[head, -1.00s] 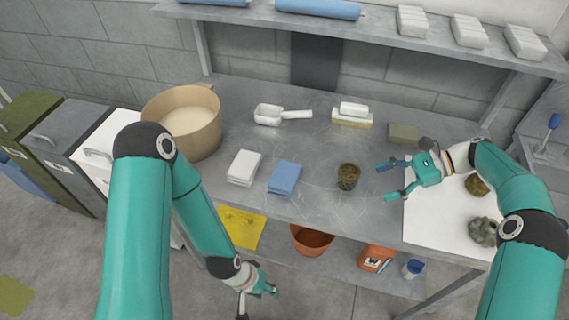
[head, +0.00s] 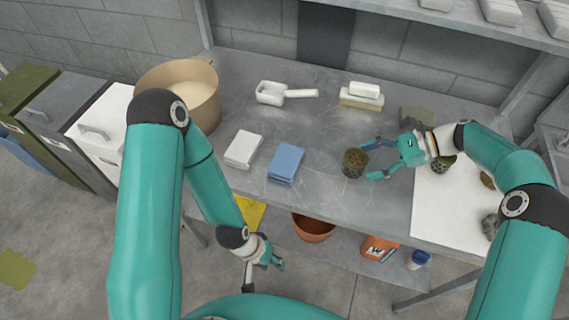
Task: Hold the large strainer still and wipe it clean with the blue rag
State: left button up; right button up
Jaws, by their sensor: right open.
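A dark, brownish mesh strainer (head: 355,163) stands upright on the grey bench in the head view, and it looks dirty. My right gripper (head: 371,160) is open just right of it, its two fingers pointing left toward the strainer's side. I cannot tell whether the fingertips touch it. The blue rag (head: 286,163) lies folded near the bench's front edge, left of the strainer. My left gripper (head: 266,268) hangs low in front of the bench, away from the rag and empty as far as I see; its jaw opening is unclear.
A white folded cloth (head: 243,149) lies left of the rag. A white scoop (head: 285,93), a tan pot (head: 190,93) and a sponge with a white block (head: 362,96) stand behind. A white mat (head: 440,215) at right bears dark greasy parts. A terracotta bucket (head: 313,228) sits below.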

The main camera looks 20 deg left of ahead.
aim_at(359, 164)
jog(key=shift+x, duration=1.6)
jog(key=shift+r, duration=0.1)
jog(key=c, duration=0.8)
